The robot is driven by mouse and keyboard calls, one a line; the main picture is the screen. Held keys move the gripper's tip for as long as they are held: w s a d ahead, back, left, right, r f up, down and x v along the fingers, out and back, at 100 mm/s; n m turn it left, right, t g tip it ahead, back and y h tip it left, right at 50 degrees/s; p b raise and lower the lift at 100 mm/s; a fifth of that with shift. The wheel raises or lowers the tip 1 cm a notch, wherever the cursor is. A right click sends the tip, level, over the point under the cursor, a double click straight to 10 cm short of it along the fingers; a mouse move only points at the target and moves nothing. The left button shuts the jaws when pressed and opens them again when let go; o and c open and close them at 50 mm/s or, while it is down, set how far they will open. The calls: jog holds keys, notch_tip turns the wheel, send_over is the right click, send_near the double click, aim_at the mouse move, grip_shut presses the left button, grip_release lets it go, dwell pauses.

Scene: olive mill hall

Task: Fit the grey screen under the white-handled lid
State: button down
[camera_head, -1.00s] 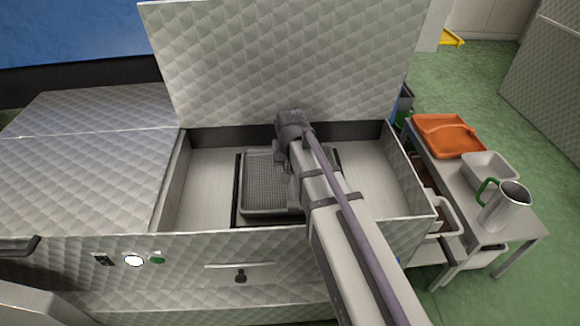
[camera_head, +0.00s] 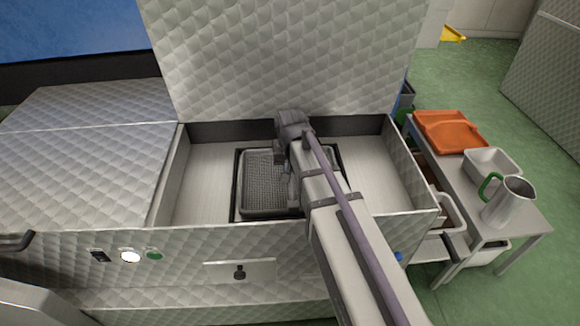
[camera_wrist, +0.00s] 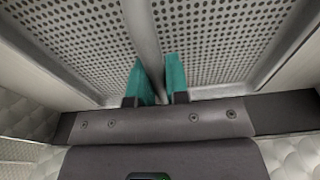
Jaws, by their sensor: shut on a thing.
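The grey screen (camera_head: 263,180) is a perforated tray with a raised rim, inside the open quilted-metal machine, at a dark-framed opening in its floor. It looks level, and I cannot tell whether it is fully seated. The raised lid (camera_head: 285,60) stands open behind it; its handle is not visible. In the wrist view my gripper (camera_wrist: 158,82) has two teal fingers shut on the bar across the screen, with the perforated surface (camera_wrist: 215,35) below. In the head view my arm covers the screen's right part and the fingers.
The machine's side walls (camera_head: 407,170) and front wall (camera_head: 320,245) surround the screen. Bare floor (camera_head: 203,185) lies left of it. At right a bench holds an orange tray (camera_head: 447,131), a white tub (camera_head: 492,166) and a metal jug (camera_head: 509,203).

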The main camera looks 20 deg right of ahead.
jog(key=shift+f, duration=0.25)
jog(key=c, duration=1)
grip_release()
jog(key=shift+c, duration=0.2)
jog(key=r+p, duration=0.3)
jog(key=s+r+p, duration=0.1)
jog(key=r+p, duration=0.6)
jog(key=r, duration=0.1)
jog(key=shift+s+a+p, duration=0.1)
jog(key=shift+s+p, duration=0.05)
jog(key=shift+p, duration=0.2)
jog(key=shift+f, duration=0.15)
jog(key=shift+s, duration=0.1)
